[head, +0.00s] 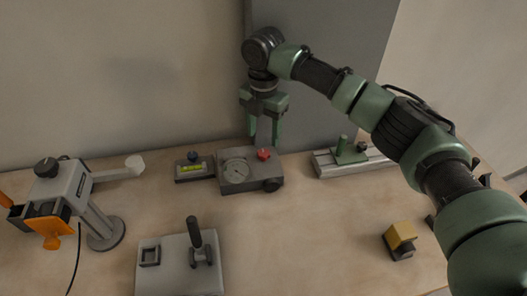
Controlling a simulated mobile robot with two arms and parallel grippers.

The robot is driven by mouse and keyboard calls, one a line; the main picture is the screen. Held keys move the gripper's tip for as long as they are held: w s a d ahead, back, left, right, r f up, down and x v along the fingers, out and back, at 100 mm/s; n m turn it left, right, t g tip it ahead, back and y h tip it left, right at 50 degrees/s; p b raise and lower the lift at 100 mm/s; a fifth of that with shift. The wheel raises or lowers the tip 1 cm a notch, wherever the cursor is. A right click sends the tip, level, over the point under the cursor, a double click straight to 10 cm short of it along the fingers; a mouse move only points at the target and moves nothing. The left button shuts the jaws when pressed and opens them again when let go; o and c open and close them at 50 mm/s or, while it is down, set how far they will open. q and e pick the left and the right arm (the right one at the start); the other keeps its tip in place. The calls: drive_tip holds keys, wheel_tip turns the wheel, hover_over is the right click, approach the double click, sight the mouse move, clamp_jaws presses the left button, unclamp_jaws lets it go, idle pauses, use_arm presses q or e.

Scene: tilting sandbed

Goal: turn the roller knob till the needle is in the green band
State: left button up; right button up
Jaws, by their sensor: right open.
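A grey gauge box (229,187) stands on the table near the middle of the head view. Its round dial (236,171) is on the top left; the needle and any green band are too small to read. A red knob (263,154) sits at the top back right of the box. A dark round knob (272,185) is at its front right; I cannot tell for certain which is the roller knob. My right gripper (264,138) points down above the back right of the box, its two green fingers apart around empty space, close above the red knob. My left gripper is out of view.
A small dark box with a yellow-green display (192,169) stands left of the gauge box. A lever plate (178,273) lies in front. A grey stand with orange parts (65,190) is at left. A rail (325,165) and a yellow block (400,236) are at right.

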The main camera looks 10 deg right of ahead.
sight(264, 153)
wheel_tip(264, 153, down, 6)
drive_tip(key=shift+f+p, duration=0.25)
drive_tip(key=shift+p, duration=0.05)
